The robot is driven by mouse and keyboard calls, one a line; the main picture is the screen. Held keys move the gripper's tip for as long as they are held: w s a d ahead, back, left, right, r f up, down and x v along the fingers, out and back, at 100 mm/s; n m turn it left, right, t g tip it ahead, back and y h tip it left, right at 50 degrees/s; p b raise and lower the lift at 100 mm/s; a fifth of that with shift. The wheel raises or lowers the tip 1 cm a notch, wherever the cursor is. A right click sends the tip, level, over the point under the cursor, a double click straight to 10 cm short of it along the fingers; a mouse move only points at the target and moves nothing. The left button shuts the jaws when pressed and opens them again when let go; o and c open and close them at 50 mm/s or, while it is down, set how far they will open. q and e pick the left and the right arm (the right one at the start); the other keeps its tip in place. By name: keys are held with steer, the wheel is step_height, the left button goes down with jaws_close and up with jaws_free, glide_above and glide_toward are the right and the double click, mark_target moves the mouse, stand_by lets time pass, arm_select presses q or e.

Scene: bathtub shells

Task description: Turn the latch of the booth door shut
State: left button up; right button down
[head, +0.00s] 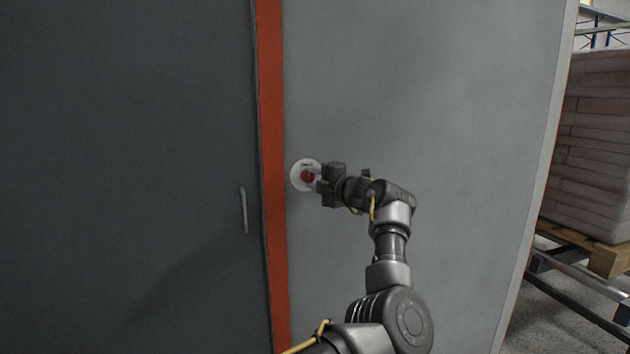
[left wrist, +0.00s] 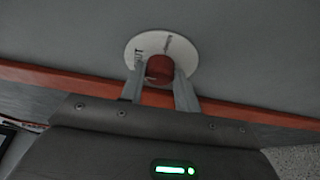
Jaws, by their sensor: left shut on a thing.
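The latch is a small red knob (head: 308,176) on a round white plate (head: 299,180), set in the light grey panel just right of the orange-red strip. My left gripper (head: 317,176) reaches it from the right and is shut on the knob. In the left wrist view the red knob (left wrist: 160,68) sits between the two fingers, in front of the white plate (left wrist: 180,48), which bears dark markings too small to read. The dark grey booth door (head: 130,120) fills the left side, with a slim vertical handle (head: 244,210). My right gripper is not seen.
An orange-red strip (head: 270,150) runs down between the dark door and the light grey panel (head: 450,120). Past the panel's right edge, a stack of bags (head: 592,140) stands on a wooden pallet (head: 600,256). The space before the panel is clear.

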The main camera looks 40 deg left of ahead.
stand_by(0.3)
arm_select(q)
steer(key=o, duration=1)
steer(key=shift+s+d+f, duration=0.1)
steer(key=shift+d, duration=0.4)
steer(key=shift+b+v, duration=1)
steer(key=shift+v, duration=3.9)
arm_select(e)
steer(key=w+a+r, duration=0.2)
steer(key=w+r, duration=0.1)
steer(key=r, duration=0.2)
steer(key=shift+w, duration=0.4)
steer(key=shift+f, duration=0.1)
